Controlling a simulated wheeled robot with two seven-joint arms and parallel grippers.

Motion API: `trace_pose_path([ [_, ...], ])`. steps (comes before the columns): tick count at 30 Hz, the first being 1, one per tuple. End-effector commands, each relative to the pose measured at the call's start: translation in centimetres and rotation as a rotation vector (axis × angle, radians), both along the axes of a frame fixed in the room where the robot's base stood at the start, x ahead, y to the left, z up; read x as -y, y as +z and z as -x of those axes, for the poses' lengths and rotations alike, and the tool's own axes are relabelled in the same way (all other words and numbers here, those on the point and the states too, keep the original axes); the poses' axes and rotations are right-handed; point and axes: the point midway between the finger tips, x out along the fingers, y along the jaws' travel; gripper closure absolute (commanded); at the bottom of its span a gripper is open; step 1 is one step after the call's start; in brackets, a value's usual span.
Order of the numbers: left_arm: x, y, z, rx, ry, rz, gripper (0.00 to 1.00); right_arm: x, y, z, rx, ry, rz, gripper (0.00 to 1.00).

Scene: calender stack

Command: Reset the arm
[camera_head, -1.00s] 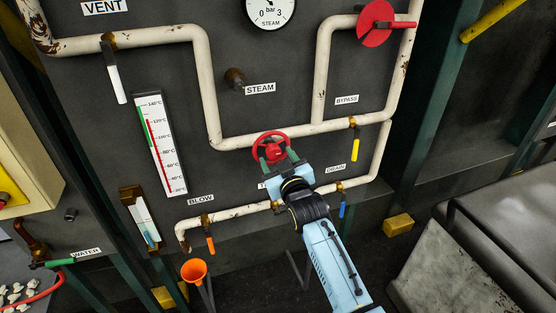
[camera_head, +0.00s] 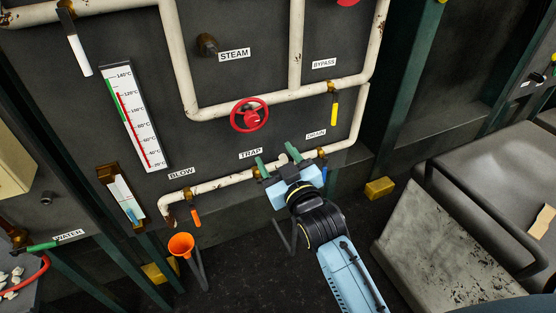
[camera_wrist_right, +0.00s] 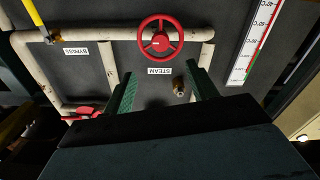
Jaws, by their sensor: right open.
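My right gripper (camera_head: 278,160) is open and empty. Its two green fingers point up toward the panel, below and to the right of the red handwheel (camera_head: 249,115), clear of it. The wheel sits on the lower white pipe loop. In the right wrist view, which shows the panel upside down, the open fingers (camera_wrist_right: 162,88) frame the STEAM label (camera_wrist_right: 159,71) with nothing between them. The red handwheel (camera_wrist_right: 160,37) shows there beyond the fingertips. My left gripper is in neither view.
The lower pipe (camera_head: 235,180) with the TRAP valve passes behind my right gripper. A yellow-handled valve (camera_head: 334,111) hangs to its upper right. An orange funnel (camera_head: 181,245) stands lower left.

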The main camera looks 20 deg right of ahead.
Motion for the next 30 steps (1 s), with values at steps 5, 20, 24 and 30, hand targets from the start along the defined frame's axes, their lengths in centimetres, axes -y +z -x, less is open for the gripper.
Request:
trace_pose_path([
  [5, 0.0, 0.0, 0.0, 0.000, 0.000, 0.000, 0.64, 0.0, 0.0, 0.5, 0.000, 0.000, 0.000, 0.42],
  [20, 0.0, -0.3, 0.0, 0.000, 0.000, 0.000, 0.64, -0.2, -1.9, 0.4, -0.034, 0.006, -0.001, 0.42],
  [24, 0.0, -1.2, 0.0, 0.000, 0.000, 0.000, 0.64, -0.8, -9.2, 0.8, -0.161, 0.027, -0.005, 0.42],
  [30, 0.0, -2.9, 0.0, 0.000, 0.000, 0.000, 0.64, -1.6, -24.1, 4.4, -0.432, 0.058, -0.016, 0.42],
])
